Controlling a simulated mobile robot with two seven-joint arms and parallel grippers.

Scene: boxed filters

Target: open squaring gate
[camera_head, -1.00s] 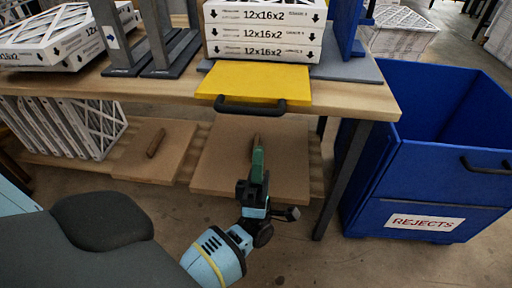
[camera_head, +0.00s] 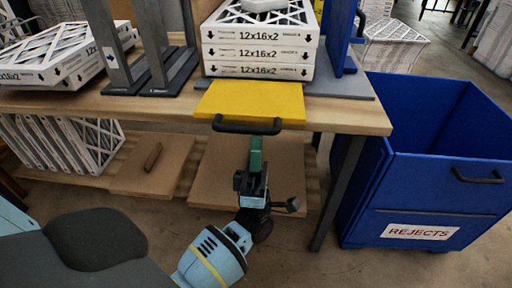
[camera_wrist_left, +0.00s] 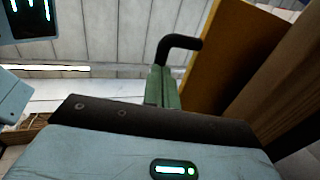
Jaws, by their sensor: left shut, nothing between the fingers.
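The squaring gate appears to be the yellow panel (camera_head: 255,98) at the table's front edge, with a black bar handle (camera_head: 246,127) along its near side. My left gripper (camera_head: 256,142) has green fingers, which are shut with nothing between them. Its tips are just below the handle in the head view, toward the handle's right half. In the left wrist view, the green fingers (camera_wrist_left: 162,88) point toward the black handle (camera_wrist_left: 180,42), close beside the yellow panel (camera_wrist_left: 235,50). I cannot tell whether the tips touch the handle. My right gripper is not in view.
A stack of 12x16x2 filter boxes (camera_head: 258,55) stands behind the panel, beside a blue upright (camera_head: 341,35). Grey uprights (camera_head: 165,45) stand left. A blue REJECTS bin (camera_head: 420,190) is at right. The lower shelf holds filters (camera_head: 70,140) and a cardboard-coloured board (camera_head: 215,180).

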